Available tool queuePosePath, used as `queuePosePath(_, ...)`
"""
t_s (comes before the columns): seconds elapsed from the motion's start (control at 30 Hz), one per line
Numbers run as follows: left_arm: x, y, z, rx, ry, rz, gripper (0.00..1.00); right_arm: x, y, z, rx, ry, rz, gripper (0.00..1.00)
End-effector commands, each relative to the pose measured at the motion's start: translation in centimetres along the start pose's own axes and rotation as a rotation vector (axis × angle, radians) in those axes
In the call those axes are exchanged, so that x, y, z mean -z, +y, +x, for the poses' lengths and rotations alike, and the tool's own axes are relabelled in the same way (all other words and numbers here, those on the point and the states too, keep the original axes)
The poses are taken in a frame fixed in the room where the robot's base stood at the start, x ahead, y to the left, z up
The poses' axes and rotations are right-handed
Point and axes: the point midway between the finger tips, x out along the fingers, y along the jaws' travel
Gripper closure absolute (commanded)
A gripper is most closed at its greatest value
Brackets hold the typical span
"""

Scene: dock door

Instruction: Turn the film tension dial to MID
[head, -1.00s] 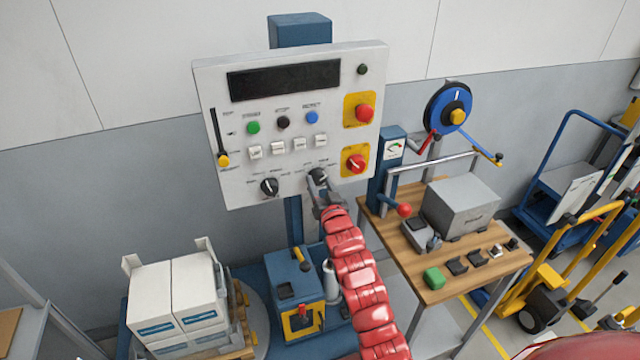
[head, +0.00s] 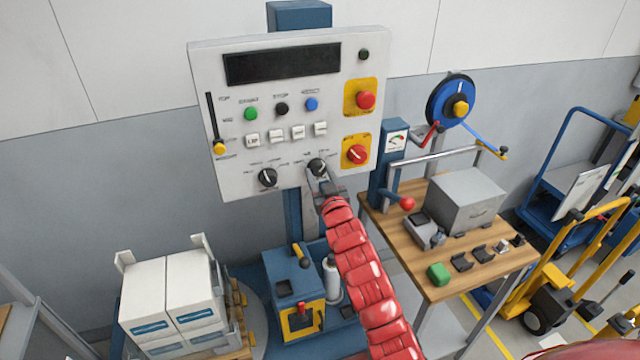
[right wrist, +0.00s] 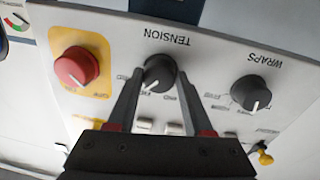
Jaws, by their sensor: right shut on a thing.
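The film tension dial (head: 317,167) is a black knob low on the white control panel, right of a similar wraps dial (head: 267,177). In the right wrist view, which is upside down, the tension dial (right wrist: 159,70) sits under the word TENSION. Its white pointer line points down and slightly left there; the small position labels are too blurred to read surely. My right gripper (head: 317,178) is at the dial from below, and the wrist view shows its two fingers (right wrist: 158,78) on either side of the knob, shut on it. My left gripper is not in view.
A red-knobbed switch on a yellow plate (head: 356,152) sits close right of the dial. The panel also carries a dark display (head: 283,64), coloured buttons and a slider (head: 217,146). A wooden table (head: 440,276) with a grey box stands right of my right arm.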

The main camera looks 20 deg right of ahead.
Motion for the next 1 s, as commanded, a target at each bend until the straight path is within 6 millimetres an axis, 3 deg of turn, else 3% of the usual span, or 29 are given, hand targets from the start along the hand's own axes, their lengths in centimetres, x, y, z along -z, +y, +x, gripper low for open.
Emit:
queuePosePath(0.1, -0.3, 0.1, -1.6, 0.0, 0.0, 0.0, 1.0, -0.6, -0.1, 0.0, 0.003, 0.007, -0.11, 1.0)
queuePosePath(0.4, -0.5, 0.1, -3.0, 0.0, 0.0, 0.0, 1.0, -0.4, 0.0, 0.0, 0.01, 0.03, -0.395, 1.0)
queuePosePath(1.0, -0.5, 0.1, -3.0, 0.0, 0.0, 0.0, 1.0, -0.1, 0.1, 0.0, 0.021, 0.072, -0.895, 1.0)
